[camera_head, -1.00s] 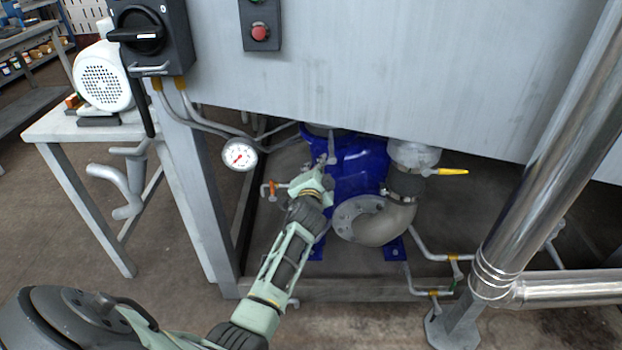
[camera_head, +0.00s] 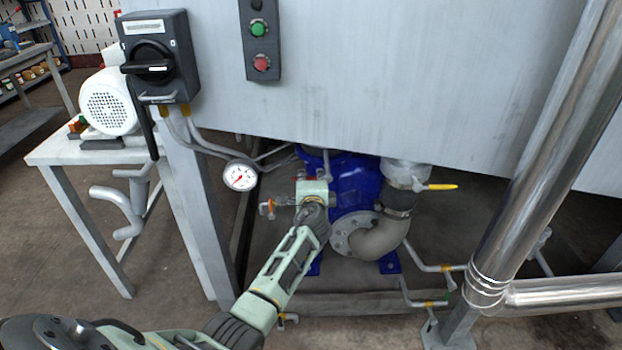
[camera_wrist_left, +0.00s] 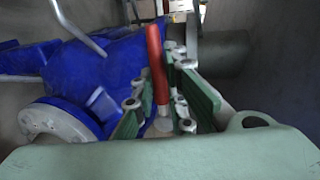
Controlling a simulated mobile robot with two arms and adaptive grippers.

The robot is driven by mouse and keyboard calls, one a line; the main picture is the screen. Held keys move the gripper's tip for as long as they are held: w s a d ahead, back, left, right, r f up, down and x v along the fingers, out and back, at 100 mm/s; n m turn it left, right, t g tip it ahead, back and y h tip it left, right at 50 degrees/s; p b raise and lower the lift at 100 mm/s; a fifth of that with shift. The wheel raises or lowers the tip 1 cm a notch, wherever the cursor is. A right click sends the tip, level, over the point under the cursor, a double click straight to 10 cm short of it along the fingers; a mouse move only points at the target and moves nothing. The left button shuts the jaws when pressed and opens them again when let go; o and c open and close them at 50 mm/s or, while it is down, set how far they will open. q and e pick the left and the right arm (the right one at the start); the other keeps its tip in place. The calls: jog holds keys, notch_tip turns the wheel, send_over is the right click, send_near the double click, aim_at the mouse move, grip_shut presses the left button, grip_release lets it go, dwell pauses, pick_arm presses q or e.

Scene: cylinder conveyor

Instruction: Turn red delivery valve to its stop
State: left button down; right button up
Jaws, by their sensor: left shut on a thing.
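The red delivery valve shows in the left wrist view as a long red handle (camera_wrist_left: 156,62), standing nearly upright beside the blue pump. My left gripper (camera_wrist_left: 166,98) has its green fingers on both sides of the handle's lower part and is shut on it. In the head view the left gripper (camera_head: 313,188) is in front of the blue pump body (camera_head: 352,183), under the grey panel. My gripper and wrist hide most of the handle there. My right gripper is in neither view.
A yellow-handled lever (camera_head: 441,187) sticks out right of the pump's curved outlet pipe (camera_head: 378,240). A pressure gauge (camera_head: 240,175) hangs left of my gripper. The grey panel (camera_head: 400,90) overhangs the pump. A shiny vertical pipe (camera_head: 540,150) stands at the right.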

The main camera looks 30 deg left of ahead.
pick_arm(q)
jog(key=shift+f, duration=0.1)
dwell(0.3)
jog(key=c, duration=1.7)
grip_release()
jog(key=shift+c, duration=0.2)
jog(key=v, duration=1.2)
